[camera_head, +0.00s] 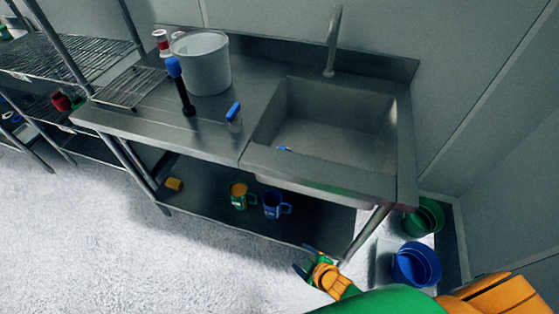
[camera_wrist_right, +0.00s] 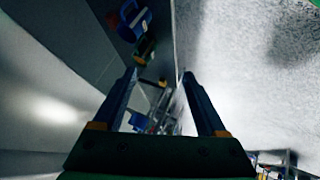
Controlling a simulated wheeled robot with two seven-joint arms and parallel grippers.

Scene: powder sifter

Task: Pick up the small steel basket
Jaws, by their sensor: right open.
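I cannot make out a small steel basket with certainty. A flat steel wire rack (camera_head: 128,88) lies at the left end of the steel counter in the head view, and I cannot tell whether it is a basket. My right gripper (camera_head: 304,261) is low in front of the sink table, far to the right of the rack. In the right wrist view its two fingers (camera_wrist_right: 158,75) are apart with nothing held between them. My left gripper is not in view.
The steel counter (camera_head: 225,143) holds a white bucket (camera_head: 205,68), a blue-capped dark bottle (camera_head: 183,92) and a sink (camera_head: 330,118). Two mugs stand on its lower shelf (camera_head: 215,188). Green (camera_head: 424,217) and blue (camera_head: 416,264) tubs sit at right. Open floor (camera_head: 110,250) lies left.

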